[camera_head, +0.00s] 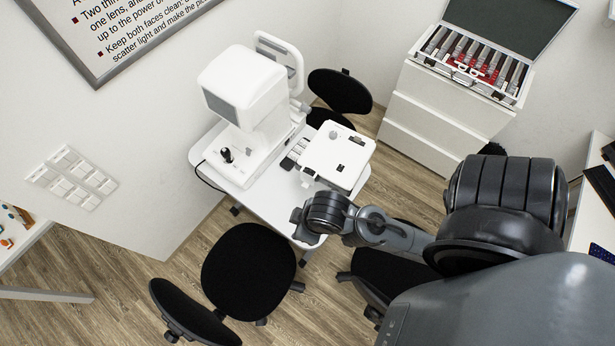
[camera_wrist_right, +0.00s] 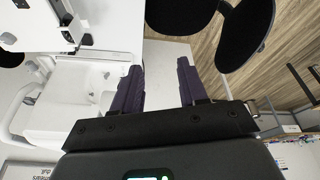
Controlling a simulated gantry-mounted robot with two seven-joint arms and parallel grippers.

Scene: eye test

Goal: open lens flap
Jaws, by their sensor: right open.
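A white boxy instrument (camera_head: 335,158) with a row of dark keys along its left side sits on the right of a small white table (camera_head: 243,178). I cannot make out a lens flap on it. My right arm reaches in from the right, and its wrist is at the table's front right corner. Its fingers are mostly hidden in the head view. In the right wrist view my right gripper (camera_wrist_right: 159,85) is open, with nothing between its two dark fingers. White equipment (camera_wrist_right: 75,100) shows left of the fingers, apart from them. My left gripper is not in view.
A taller white eye-test machine (camera_head: 245,88) with a black joystick (camera_head: 227,155) stands on the table's left. Black chairs (camera_head: 248,268) stand in front and behind (camera_head: 340,92). A drawer cabinet (camera_head: 440,110) carries an open lens case (camera_head: 475,62). Floor shows between them.

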